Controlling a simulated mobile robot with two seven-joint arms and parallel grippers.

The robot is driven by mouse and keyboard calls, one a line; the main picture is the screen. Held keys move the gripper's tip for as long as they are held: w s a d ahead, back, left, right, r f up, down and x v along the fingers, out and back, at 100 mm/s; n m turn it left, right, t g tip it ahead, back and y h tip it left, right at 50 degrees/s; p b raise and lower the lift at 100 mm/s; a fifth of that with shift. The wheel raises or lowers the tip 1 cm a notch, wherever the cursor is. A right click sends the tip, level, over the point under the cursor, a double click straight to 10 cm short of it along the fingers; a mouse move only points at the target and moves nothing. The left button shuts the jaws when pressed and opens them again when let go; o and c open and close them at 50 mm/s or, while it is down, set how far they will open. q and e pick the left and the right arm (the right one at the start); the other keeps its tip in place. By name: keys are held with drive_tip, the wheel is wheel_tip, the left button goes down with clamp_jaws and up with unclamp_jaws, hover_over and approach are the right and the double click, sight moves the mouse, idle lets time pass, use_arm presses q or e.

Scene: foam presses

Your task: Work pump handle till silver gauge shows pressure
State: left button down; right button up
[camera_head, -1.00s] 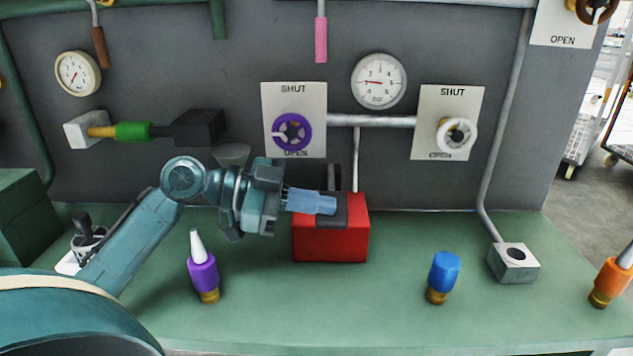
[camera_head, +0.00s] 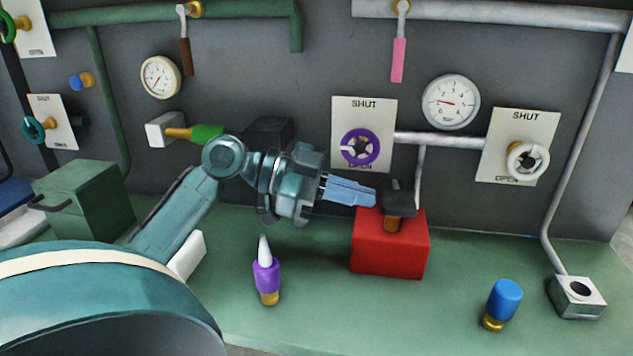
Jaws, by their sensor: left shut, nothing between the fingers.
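The pump is a red box (camera_head: 388,250) on the green bench, with a dark pump handle (camera_head: 399,203) on top. A brown stem shows beneath the handle, above the box. The silver-rimmed gauge (camera_head: 451,102) is on the grey wall above and to the right of the pump; its needle points left, slightly upward. My left gripper (camera_head: 371,197) is shut and empty. Its fingertips are just left of the handle, at about its height; whether they touch it I cannot tell. My right gripper is not in view.
A cream-faced gauge (camera_head: 160,77) hangs at upper left. A purple valve wheel (camera_head: 360,149) and a white one (camera_head: 527,161) sit on the wall behind. A purple bottle (camera_head: 266,277) and a blue-capped fitting (camera_head: 503,304) stand on the bench.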

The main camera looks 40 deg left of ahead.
use_arm(q)
drive_tip(key=v, duration=0.5)
drive_tip(key=shift+s+a+r+b, duration=0.1)
drive_tip(key=shift+s+a+b, duration=0.05)
drive_tip(key=shift+a+b, duration=0.15)
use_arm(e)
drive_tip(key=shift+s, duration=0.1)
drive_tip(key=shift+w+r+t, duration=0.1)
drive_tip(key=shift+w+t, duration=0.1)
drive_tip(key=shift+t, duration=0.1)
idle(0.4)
use_arm(q)
drive_tip(key=shift+d, duration=0.1)
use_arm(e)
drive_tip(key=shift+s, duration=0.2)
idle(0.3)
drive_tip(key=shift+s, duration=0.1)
